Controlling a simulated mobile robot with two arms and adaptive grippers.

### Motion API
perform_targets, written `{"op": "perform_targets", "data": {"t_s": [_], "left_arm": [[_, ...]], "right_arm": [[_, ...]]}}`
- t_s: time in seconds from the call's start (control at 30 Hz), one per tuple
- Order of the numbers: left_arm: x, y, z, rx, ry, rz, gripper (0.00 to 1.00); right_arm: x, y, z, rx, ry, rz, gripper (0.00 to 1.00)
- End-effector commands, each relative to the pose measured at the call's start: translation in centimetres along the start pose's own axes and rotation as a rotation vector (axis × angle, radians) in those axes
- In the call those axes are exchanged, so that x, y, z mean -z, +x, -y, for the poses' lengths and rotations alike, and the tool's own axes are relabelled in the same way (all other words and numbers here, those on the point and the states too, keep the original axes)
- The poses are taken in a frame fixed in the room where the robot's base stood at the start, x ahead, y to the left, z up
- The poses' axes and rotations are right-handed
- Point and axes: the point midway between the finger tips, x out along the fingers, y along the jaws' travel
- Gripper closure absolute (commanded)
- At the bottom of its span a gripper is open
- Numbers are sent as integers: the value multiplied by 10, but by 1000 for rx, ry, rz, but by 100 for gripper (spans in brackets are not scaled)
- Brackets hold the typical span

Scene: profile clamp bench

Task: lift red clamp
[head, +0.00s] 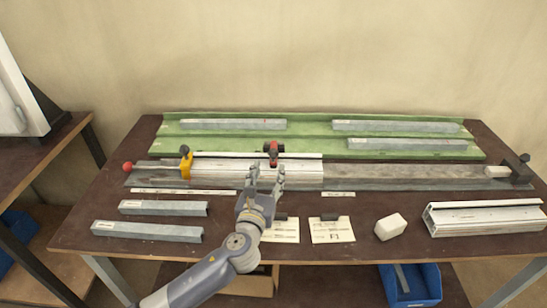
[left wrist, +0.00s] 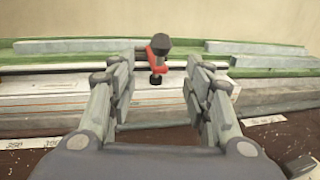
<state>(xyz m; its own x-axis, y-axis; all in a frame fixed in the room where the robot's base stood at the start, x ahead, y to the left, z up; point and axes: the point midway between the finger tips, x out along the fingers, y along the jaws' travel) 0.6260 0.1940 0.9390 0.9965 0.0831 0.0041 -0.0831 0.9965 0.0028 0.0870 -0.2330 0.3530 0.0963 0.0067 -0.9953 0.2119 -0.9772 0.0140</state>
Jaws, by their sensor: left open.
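The red clamp (head: 273,149) has black parts and sits on the white profile (head: 219,170) in the clamp rail near the middle of the bench. It also shows in the left wrist view (left wrist: 159,63), upright, centred beyond my fingers. My left gripper (head: 266,171) is open and empty, in front of the clamp, with its fingers pointing at it. In the left wrist view the two fingers (left wrist: 159,95) stand either side of the clamp's line of sight, apart from it. My right gripper is not in view.
A yellow clamp (head: 186,164) and a red knob (head: 127,166) are at the rail's left. Grey bars lie on the green tray (head: 320,140) behind. In front lie more bars (head: 163,208), paper cards (head: 333,231), a white block (head: 390,227) and a large profile (head: 485,219).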

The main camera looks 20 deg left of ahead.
Motion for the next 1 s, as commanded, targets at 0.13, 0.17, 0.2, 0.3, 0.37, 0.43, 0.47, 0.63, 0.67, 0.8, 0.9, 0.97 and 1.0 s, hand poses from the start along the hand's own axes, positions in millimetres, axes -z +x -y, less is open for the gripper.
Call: {"op": "perform_targets", "data": {"t_s": [0.13, 0.17, 0.2, 0.3, 0.37, 0.43, 0.47, 0.63, 0.67, 0.8, 0.9, 0.97, 1.0], "left_arm": [[-1, 28, 0, -1, 0, 2, 54], [-1, 33, 0, -1, 0, 1, 54], [-1, 39, 0, -1, 0, 1, 54], [0, 52, 0, -1, 0, 1, 54], [0, 58, 0, -1, 0, 0, 54], [-1, 63, 0, 0, -1, 1, 54], [-1, 64, 0, 0, -1, 1, 54], [0, 68, 0, 0, -1, -1, 54], [0, 69, 0, 0, -1, 0, 54], [0, 68, 0, 0, -1, 0, 54], [0, 68, 0, 0, -1, 0, 68], [0, 68, 0, 0, -1, 0, 81], [0, 68, 0, 0, -1, 0, 90]], "right_arm": [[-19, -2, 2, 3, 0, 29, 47], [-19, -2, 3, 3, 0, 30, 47], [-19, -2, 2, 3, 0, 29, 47], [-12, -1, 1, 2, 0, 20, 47], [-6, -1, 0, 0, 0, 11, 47], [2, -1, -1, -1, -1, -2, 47], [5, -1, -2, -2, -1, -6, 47], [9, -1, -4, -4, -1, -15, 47], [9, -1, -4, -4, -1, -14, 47], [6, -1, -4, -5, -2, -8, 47], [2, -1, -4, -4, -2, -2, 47], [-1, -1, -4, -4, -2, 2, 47], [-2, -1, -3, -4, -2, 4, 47]]}}
